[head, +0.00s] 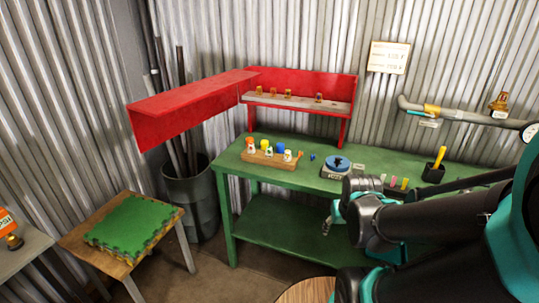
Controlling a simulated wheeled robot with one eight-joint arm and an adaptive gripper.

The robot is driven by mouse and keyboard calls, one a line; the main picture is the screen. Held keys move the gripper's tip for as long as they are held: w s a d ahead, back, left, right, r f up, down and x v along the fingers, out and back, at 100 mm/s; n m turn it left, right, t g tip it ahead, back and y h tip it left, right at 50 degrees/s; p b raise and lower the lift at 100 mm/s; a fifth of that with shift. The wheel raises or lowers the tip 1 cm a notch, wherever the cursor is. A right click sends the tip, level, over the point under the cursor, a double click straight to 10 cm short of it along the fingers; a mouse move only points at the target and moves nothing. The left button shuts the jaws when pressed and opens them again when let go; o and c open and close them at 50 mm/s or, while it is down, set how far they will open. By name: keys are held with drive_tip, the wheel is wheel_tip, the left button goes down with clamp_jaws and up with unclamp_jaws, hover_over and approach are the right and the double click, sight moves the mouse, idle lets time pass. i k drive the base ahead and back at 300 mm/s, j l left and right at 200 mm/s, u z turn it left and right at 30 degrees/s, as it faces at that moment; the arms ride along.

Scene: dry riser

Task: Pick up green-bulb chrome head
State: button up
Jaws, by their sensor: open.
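I cannot make out a green bulb on any head in the head view, so I cannot tell which one is the green-bulb chrome head. Several small amber-brown heads (287,94) stand on the ledge of the red shelf. A wooden block (262,158) on the green bench holds small pieces with yellow, white and blue tops. My gripper (333,222) is open, by the bench's front edge, right of the block and below the blue round device. Nothing shows between its fingers. My arm hides part of the bench's right side.
The green bench (300,178) carries a blue round device (337,163), a small blue piece (312,157) and a black cup (433,173). A red shelf (345,83) stands at its back. A grey pipe (465,115) runs along the wall. A stool with a green mat (135,222) stands left.

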sight(268, 155)
drive_tip(key=i+j, duration=0.1)
drive_tip(key=j, duration=0.3)
drive_tip(key=i+j+z, duration=0.1)
drive_tip(key=j, duration=0.35)
drive_tip(key=i+j, duration=0.1)
drive_tip(key=j, duration=0.3)
